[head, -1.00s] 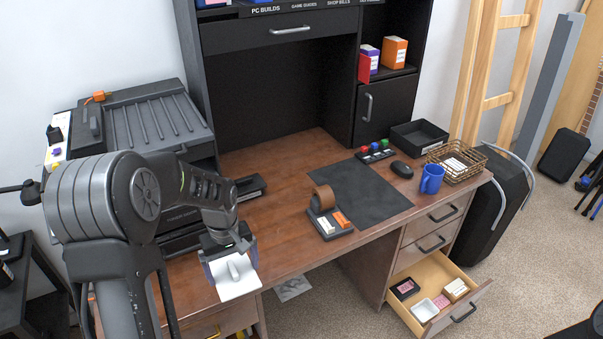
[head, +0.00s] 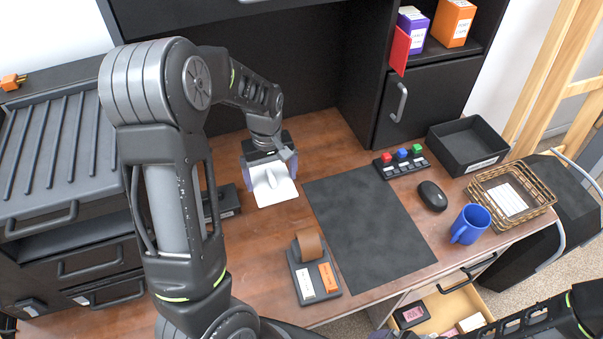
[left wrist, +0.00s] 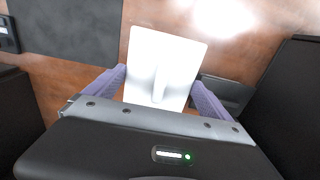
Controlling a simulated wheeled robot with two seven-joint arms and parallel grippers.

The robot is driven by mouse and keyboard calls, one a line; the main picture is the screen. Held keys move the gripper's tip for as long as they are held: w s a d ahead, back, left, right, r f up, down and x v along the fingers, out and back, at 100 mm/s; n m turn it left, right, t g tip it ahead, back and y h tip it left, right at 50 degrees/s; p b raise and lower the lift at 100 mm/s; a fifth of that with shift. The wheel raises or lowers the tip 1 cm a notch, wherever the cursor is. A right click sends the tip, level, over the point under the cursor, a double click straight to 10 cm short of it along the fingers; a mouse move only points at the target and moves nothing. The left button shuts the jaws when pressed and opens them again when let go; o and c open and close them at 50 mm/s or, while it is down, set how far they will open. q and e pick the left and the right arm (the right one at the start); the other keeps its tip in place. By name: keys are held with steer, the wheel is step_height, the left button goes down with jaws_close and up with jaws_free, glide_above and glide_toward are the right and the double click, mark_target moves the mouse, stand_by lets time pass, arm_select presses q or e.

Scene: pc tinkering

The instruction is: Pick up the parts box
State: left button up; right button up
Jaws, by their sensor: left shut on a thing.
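My left gripper (head: 270,178) is over the back left part of the brown desk (head: 335,122), shut on a flat white piece (head: 274,193) with a raised ridge in its middle. In the left wrist view the white piece (left wrist: 165,58) sits between the two purple fingers of the gripper (left wrist: 158,92). I cannot tell whether it touches the desk, or whether it is the parts box. Of my right arm, a dark link shows at the bottom right; its gripper is mostly cut off by the lower edge.
A black mat (head: 370,230) covers the middle of the desk. A tape dispenser (head: 313,272), blue mug (head: 470,223), mouse (head: 432,196), black tray (head: 468,146) and wicker basket (head: 511,188) surround it. An open drawer (head: 492,303) holds small boxes below.

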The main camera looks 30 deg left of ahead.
arm_select(q)
steer(key=shift+w+r, duration=0.1)
steer(key=shift+w, duration=0.25)
steer(key=shift+s+r, duration=0.1)
steer(key=shift+s, duration=0.1)
glide_above(275, 206)
steer(key=shift+f+p, duration=0.4)
steer(key=shift+f, duration=2.75)
arm_select(e)
steer(key=shift+w+r, duration=0.15)
steer(key=shift+r, duration=0.3)
arm_select(q)
steer(key=shift+w+f+p, duration=0.1)
steer(key=shift+f+p, duration=0.2)
steer(key=shift+f, duration=1.65)
arm_select(e)
steer(key=shift+r, duration=0.25)
steer(key=shift+f, duration=0.1)
